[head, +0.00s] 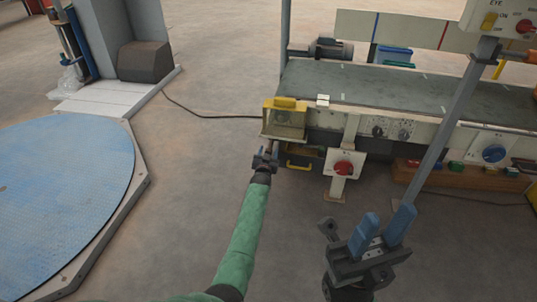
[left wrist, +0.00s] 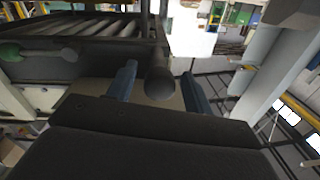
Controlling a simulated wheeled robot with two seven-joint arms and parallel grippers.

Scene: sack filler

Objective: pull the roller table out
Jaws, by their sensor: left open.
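The roller table (left wrist: 85,28) shows in the left wrist view at upper left, as a row of grey rollers in a dark frame. I cannot clearly pick it out in the head view. A dark round-ended knob (left wrist: 160,84) stands between the two blue fingers of my left gripper (left wrist: 158,86), with space on both sides. My left gripper (head: 266,157) also shows in the head view, open beside the near left end of the conveyor. My right gripper (head: 382,232) is at lower right, with its blue fingers apart and nothing between them.
A conveyor (head: 380,90) with a dark belt runs to the right. A yellow box (head: 285,118) is at its left end, and a red-knobbed panel (head: 343,168) stands in front. A slanted grey post (head: 445,120) rises near my right gripper. A blue round platform (head: 65,190) is at left.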

